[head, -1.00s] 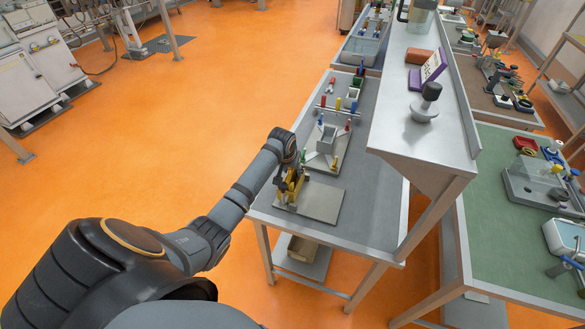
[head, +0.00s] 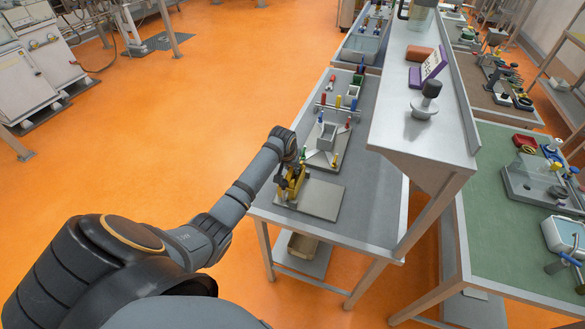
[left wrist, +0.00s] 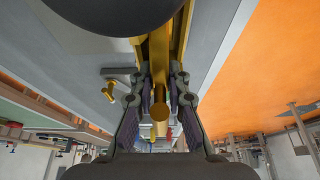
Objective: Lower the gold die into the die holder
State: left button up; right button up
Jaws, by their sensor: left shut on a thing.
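My left gripper (head: 290,172) is low over the near end of the grey bench, at a gold assembly (head: 289,190). In the left wrist view, the fingers (left wrist: 160,112) are closed around a gold bar with a round end (left wrist: 160,104), which I take for the gold die. Gold side rails (left wrist: 183,35) flank the bar above. The gold assembly stands on a flat grey base plate (head: 318,205). Which part is the die holder, and whether the die touches it, I cannot tell; my gripper covers much of it. My right gripper is not in view.
Behind the base plate, a grey block (head: 327,136) stands on another plate. A rack of coloured-handled tools (head: 339,103) is farther back. A raised metal shelf (head: 408,137) overhangs the bench's right side. The bench front (head: 360,230) is clear.

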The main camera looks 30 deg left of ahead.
pick_arm(q)
grip_shut()
jog(key=shift+a+r, duration=0.2)
dwell(0.3)
jog(key=shift+r, duration=0.1)
jog(key=shift+r, duration=6.45)
